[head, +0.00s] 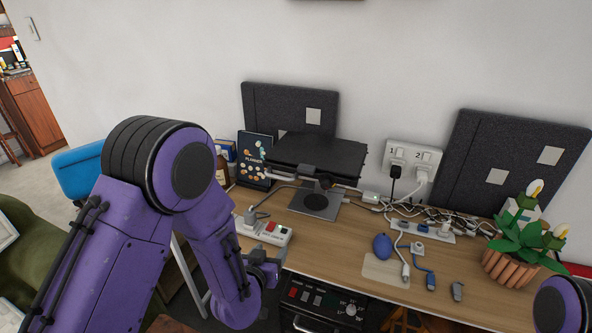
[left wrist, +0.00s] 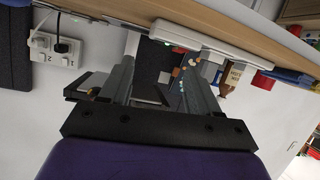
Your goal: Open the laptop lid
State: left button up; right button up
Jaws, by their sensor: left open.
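The laptop (head: 318,152) is a flat black slab that looks closed. It rests on a dark stand with a square base (head: 316,203) at the back middle of the desk. My left gripper (head: 266,270) is open at the desk's front edge, below and in front of the laptop, apart from it. In the left wrist view the two fingers of the left gripper (left wrist: 157,80) are spread. Dark shapes show behind and beside them, and I cannot tell which of these is the laptop. Only a purple piece of my right arm shows at the lower right; its gripper is out of sight.
A white power strip (head: 264,230) lies just behind my left gripper. A planner book (head: 255,158) stands left of the laptop. Dark panels (head: 515,160) lean on the wall.

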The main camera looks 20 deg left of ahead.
aim_at(305, 170)
pick_arm(q)
jog(key=w+d+r+m+t+h, duration=0.1)
jog(key=w+d+r+t, duration=0.15)
jog(key=r, duration=0.55)
jog(key=w+d+r+m+t+h, duration=0.1)
jog(key=w+r+t, duration=0.15)
jog(key=r, duration=0.45)
jog(key=shift+g, duration=0.4)
jog(key=w+p, duration=0.2)
jog(key=w, duration=0.9)
jog(key=shift+w+p, duration=0.25)
jog(key=shift+p, duration=0.05)
